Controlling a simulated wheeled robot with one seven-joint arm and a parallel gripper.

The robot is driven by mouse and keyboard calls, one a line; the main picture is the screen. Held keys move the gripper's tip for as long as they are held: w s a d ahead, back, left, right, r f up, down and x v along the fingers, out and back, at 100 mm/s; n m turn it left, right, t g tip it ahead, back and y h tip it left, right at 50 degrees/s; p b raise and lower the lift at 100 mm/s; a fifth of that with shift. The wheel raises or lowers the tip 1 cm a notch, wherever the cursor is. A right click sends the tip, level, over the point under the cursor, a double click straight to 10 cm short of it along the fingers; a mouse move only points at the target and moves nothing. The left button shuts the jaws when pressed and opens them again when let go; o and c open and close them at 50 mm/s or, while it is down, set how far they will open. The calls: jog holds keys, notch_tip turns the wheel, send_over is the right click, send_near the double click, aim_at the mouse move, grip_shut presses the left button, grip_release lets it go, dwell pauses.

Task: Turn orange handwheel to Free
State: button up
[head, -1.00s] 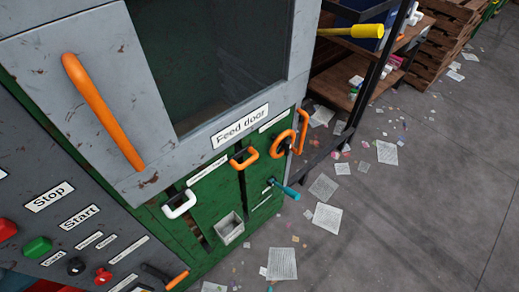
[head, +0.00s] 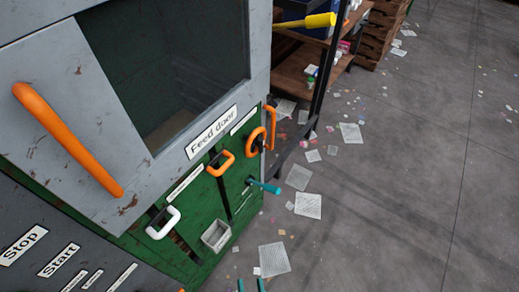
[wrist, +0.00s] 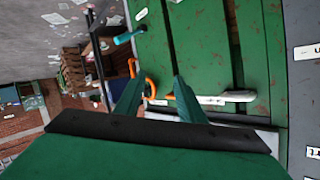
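The orange handwheel (head: 256,141) is a ring on the right part of the green machine front, right of the "Feed door" label. A taller orange bar (head: 270,128) stands beside it. Any Free marking is too small to read.
Near the handwheel are an orange handle (head: 222,164), a white handle (head: 163,223), a teal lever (head: 264,186) and a small grey box (head: 216,235). A shelf rack (head: 318,65) stands at the right. Paper (head: 274,259) litters the open floor.

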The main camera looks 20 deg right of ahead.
jog(key=w+d+f+m+g, duration=0.2)
jog(key=w+d+f+m, duration=0.2)
jog(key=w+f+m, duration=0.55)
jog(key=m+t+y, duration=0.4)
jog(key=m+y, duration=0.5)
jog(key=m, duration=0.7)
send_near(253, 141)
jog(key=s+d+f, duration=0.2)
jog(key=d+f, duration=0.2)
jog(key=d, duration=0.1)
jog(key=x, duration=1)
jog(key=shift+a, duration=0.25)
jog(key=shift+c, duration=0.4)
